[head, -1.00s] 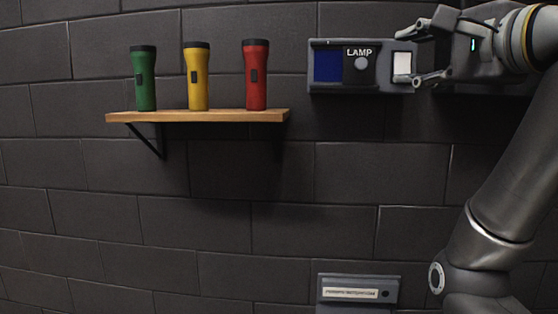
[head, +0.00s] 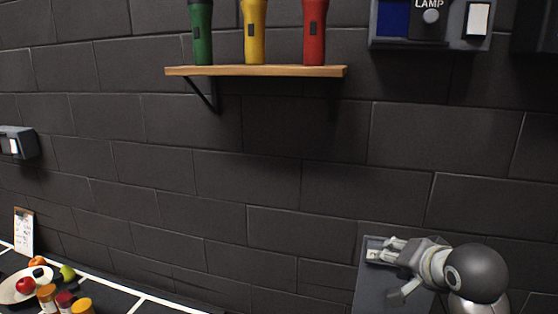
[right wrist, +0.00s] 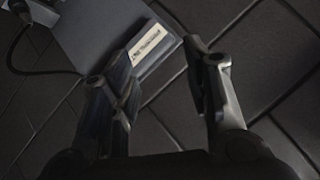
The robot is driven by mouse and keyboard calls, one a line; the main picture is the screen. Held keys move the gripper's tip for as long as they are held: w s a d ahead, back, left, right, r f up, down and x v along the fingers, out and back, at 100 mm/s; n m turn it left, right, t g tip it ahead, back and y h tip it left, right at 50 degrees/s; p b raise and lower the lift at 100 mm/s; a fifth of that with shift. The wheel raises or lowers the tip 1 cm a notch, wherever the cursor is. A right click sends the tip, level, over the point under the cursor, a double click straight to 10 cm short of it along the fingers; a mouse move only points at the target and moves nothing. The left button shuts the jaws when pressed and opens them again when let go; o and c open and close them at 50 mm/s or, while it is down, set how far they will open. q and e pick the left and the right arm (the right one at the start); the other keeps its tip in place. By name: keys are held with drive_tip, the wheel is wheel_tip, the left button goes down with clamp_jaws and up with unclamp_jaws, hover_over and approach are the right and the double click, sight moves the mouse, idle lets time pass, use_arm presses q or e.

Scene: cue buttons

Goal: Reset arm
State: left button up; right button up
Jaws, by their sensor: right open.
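My right gripper (head: 386,250) is low at the right in the head view, with its arm folded up behind it. It is in front of a grey box (head: 368,285) with a pale label plate. In the right wrist view the two fingers of the gripper (right wrist: 165,85) stand apart with nothing between them. The label plate (right wrist: 155,44) on the grey box shows beyond the fingertips; its text is too small to read. I cannot tell whether the fingers touch the box. My left gripper is not in view.
A lamp panel (head: 450,32) with a blue square and a white button is at the upper right. Green (head: 202,35), yellow (head: 254,35) and red (head: 315,35) flashlights stand on a wooden shelf (head: 255,71). A fruit plate (head: 12,292) and several jars are at the lower left.

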drive_tip(key=s+a+f+n+g, duration=0.1)
drive_tip(key=s+f+n+g, duration=0.1)
drive_tip(key=s+f, duration=0.55)
drive_tip(key=s+a+f+n+g, duration=0.1)
drive_tip(key=s+f+n, duration=0.25)
drive_tip(key=f, duration=0.75)
drive_tip(key=s+a+f+n+g, duration=0.1)
drive_tip(key=s+f+n+g, duration=0.1)
drive_tip(key=s+f, duration=0.5)
drive_tip(key=s+a+f+n+g, duration=0.15)
drive_tip(key=s+f, duration=0.25)
drive_tip(key=s, duration=0.8)
wheel_tip(320, 180, down, 32)
drive_tip(key=s+n+g+b, duration=0.1)
drive_tip(key=s+g+b, duration=0.1)
drive_tip(key=b, duration=0.4)
drive_tip(key=s+d+f+b, duration=0.2)
drive_tip(key=s+f, duration=0.6)
drive_tip(key=f, duration=0.2)
drive_tip(key=s+d+f+g+b, duration=0.1)
drive_tip(key=s+f+b, duration=0.1)
drive_tip(key=s+f, duration=0.6)
wheel_tip(320, 180, down, 3)
drive_tip(key=shift+s+d+r+b, duration=0.1)
drive_tip(key=shift+s+d+b, duration=0.25)
drive_tip(key=shift+d+b, duration=0.05)
